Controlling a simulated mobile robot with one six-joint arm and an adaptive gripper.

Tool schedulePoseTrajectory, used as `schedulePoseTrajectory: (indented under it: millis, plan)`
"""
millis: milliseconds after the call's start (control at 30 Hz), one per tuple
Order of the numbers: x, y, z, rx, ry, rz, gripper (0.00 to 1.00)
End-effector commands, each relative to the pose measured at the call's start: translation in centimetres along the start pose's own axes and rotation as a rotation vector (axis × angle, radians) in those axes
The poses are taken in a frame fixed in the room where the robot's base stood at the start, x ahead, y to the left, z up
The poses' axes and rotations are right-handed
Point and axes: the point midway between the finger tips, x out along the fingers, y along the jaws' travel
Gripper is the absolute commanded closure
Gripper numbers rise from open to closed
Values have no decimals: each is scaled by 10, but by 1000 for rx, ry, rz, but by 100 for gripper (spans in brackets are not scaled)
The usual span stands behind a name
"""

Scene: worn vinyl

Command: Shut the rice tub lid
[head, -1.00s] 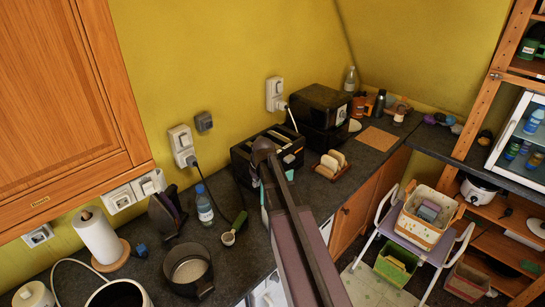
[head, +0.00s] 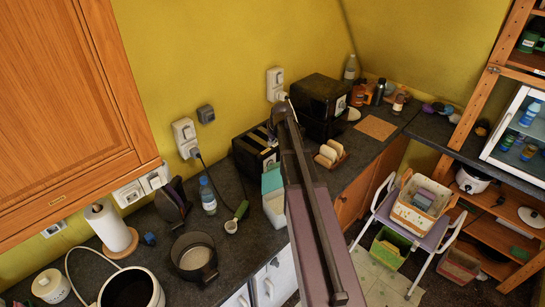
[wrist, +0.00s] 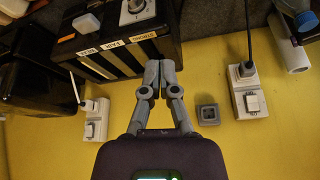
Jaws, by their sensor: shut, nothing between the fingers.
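A white tub with a teal upper part (head: 274,207) stands on the dark counter in the head view, partly hidden behind my arm. The teal part (head: 271,178) looks like a raised lid, but I cannot tell its exact angle. No label on the tub is readable. My gripper (wrist: 160,68) is shut and empty in the wrist view, its fingertips together in front of the black toaster. In the head view my arm hides the gripper. The tub is not clearly visible in the wrist view.
The black toaster (head: 250,150) stands behind the tub, with a black box (head: 318,95) to its right. A bottle (head: 208,197), a green-handled scoop (head: 236,216) and a dark pan (head: 194,257) are to the left. Wall sockets (wrist: 248,92) are near my gripper.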

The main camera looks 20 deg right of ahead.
Motion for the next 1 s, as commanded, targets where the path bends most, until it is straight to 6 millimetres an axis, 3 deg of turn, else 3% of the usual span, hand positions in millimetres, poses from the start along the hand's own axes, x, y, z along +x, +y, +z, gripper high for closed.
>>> schedulePoseTrajectory:
  millis: [367,1000]
  plan:
    - [15,1,1,1,-1,0,100]
    - [67,1,1,2,-1,1,100]
